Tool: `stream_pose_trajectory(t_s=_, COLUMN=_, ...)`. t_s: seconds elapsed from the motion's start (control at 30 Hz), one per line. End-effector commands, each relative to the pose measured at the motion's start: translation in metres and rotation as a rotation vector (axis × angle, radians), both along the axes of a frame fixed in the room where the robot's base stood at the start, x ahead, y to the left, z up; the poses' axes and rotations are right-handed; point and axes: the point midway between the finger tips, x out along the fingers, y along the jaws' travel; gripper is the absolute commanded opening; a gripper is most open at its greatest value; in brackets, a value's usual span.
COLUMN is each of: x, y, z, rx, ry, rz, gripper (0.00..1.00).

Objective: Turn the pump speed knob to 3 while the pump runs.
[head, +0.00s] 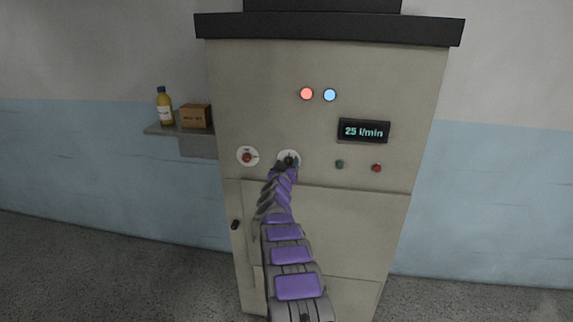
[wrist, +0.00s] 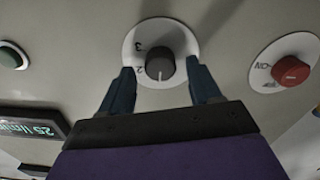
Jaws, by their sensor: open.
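The pump speed knob (wrist: 160,62) is a dark round knob on a white dial plate (wrist: 182,34); the wrist view is turned over. The figures 3 and 2 show on the dial's left side there. The knob's white pointer line points down in that view, past the 2; I cannot read a figure at its tip. My gripper (wrist: 160,66) is open, one finger on each side of the knob, with gaps visible. In the head view my gripper (head: 288,163) covers most of the knob. The display (head: 364,131) reads 25 l/min.
A red rotary switch (head: 247,156), marked ON in the wrist view, sits left of the knob. Red (head: 307,93) and blue (head: 330,95) lamps glow above. Green (head: 339,164) and red (head: 376,168) buttons are to the right. A shelf (head: 160,130) holds a bottle and box.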

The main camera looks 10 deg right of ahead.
Motion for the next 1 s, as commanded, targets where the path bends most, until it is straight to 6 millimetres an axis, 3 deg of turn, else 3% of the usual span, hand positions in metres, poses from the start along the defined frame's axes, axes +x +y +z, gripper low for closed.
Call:
stream_pose_trajectory(t_s=0.53, x=0.0078, y=0.0008, z=-0.0015, rx=0.005, ry=0.0, rz=0.008, gripper=0.63)
stream_pose_trajectory(t_s=1.0, x=0.0078, y=0.0017, z=-0.0019, rx=0.005, ry=0.002, rz=0.009, gripper=0.18)
